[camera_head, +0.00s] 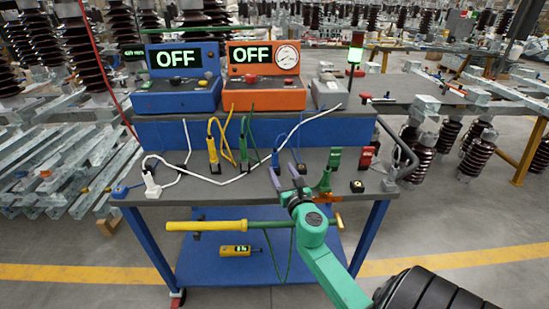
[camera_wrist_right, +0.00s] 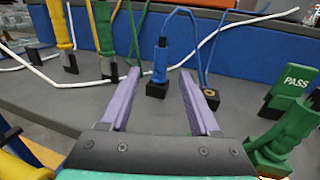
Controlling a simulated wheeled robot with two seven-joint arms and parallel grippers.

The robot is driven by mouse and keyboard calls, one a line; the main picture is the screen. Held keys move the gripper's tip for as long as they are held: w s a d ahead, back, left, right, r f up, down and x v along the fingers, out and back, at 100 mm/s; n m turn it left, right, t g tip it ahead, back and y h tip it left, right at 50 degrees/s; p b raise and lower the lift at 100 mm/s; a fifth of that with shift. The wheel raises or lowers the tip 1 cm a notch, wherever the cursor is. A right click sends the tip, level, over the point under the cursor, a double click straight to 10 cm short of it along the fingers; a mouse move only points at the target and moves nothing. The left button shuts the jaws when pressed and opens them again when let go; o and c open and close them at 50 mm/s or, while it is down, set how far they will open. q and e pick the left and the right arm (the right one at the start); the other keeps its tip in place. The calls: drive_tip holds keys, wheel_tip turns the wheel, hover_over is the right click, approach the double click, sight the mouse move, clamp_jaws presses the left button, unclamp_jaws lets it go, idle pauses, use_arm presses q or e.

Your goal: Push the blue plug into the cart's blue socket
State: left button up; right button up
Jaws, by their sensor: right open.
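The blue plug (camera_wrist_right: 160,62) stands upright at a small black block (camera_wrist_right: 157,91) on the grey cart top, with a blue cable looping from its upper end. I cannot tell how deep it sits. It also shows in the head view (camera_head: 275,159). My right gripper (camera_head: 284,173) is open and empty; its two purple fingers (camera_wrist_right: 158,76) point at the plug, one to each side in the wrist view, with the plug beyond the tips. Another black block (camera_wrist_right: 212,99) stands right of the plug, partly behind the right finger. Which block is the blue socket is unclear. My left gripper is out of view.
Yellow (camera_head: 213,155) and green plugs (camera_head: 244,160) stand left of the blue one; a white plug (camera_head: 151,184) is farther left. A green PASS block (camera_wrist_right: 290,89) is at right. Blue and orange boxes (camera_head: 264,92) reading OFF stand behind. A yellow bar (camera_head: 207,226) runs along the front.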

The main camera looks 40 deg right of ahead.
drive_tip(key=x, duration=0.5)
drive_tip(key=shift+w+d+f+b, duration=0.15)
drive_tip(key=shift+w+f+b, duration=0.15)
drive_tip(key=shift+w+b, duration=0.05)
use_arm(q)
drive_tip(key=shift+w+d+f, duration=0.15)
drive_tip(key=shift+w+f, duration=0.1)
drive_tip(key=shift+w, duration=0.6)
use_arm(e)
drive_tip(key=shift+s, duration=0.1)
clamp_jaws()
wheel_tip(320, 180, up, 12)
drive_tip(key=p, duration=0.9)
wheel_tip(320, 180, up, 8)
drive_tip(key=p, duration=0.3)
hover_over(276, 161)
drive_tip(key=s, duration=0.1)
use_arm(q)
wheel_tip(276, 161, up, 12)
use_arm(e)
drive_tip(key=shift+a, duration=0.2)
